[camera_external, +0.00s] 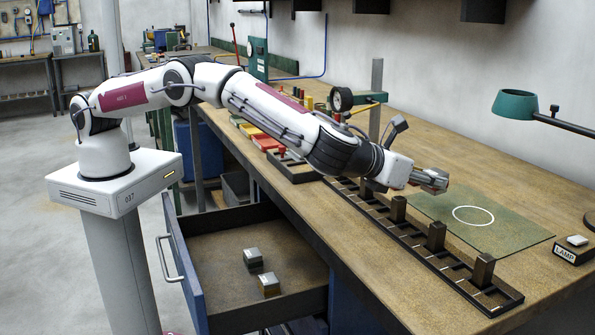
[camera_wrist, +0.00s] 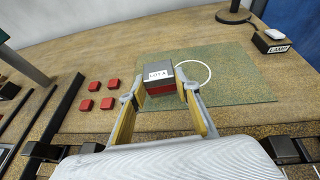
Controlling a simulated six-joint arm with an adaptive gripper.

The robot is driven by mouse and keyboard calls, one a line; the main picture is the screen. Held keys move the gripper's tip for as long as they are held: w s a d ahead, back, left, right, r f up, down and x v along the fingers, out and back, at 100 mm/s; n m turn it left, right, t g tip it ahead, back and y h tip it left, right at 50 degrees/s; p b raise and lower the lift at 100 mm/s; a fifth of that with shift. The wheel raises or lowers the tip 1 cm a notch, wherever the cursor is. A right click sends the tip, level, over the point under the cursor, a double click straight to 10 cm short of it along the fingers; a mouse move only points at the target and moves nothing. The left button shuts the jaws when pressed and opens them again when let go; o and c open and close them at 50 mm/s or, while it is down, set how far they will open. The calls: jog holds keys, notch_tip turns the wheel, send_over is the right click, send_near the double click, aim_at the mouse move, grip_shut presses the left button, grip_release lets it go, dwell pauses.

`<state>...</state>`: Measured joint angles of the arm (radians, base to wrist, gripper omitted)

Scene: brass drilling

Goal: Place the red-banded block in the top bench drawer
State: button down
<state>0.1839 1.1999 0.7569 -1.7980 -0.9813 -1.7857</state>
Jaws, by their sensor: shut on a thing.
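The red-banded block (camera_wrist: 160,79) has a grey top, a white "LOT A" label and a red band low on its side. My gripper (camera_wrist: 161,91) is shut on it in the wrist view, one finger at each side. In the external view my gripper (camera_external: 434,180) is held above the bench, over the near side of the green mat; the block is hard to make out there. An open bench drawer (camera_external: 210,305) with a blue front stands at lower left. Two small silver-topped blocks, one dark (camera_external: 252,262) and one brownish (camera_external: 269,287), sit in it.
A long black rack (camera_external: 455,277) with several dark blocks runs along the bench's front. The green mat (camera_external: 530,237) bears a white ring. A green lamp (camera_external: 514,104) overhangs at right. Several red squares (camera_wrist: 92,87) lie left of the mat. The drawer has bare floor around its blocks.

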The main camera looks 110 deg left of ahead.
jog(key=shift+f, duration=2.15)
jog(key=shift+f, duration=0.15)
jog(key=c, duration=1.5)
grip_release()
jog(key=shift+f, duration=0.15)
jog(key=shift+s+d, duration=0.1)
jog(key=shift+d, duration=0.05)
jog(key=shift+r+v, duration=0.2)
jog(key=shift+v, duration=3.55)
jog(key=shift+r, duration=0.1)
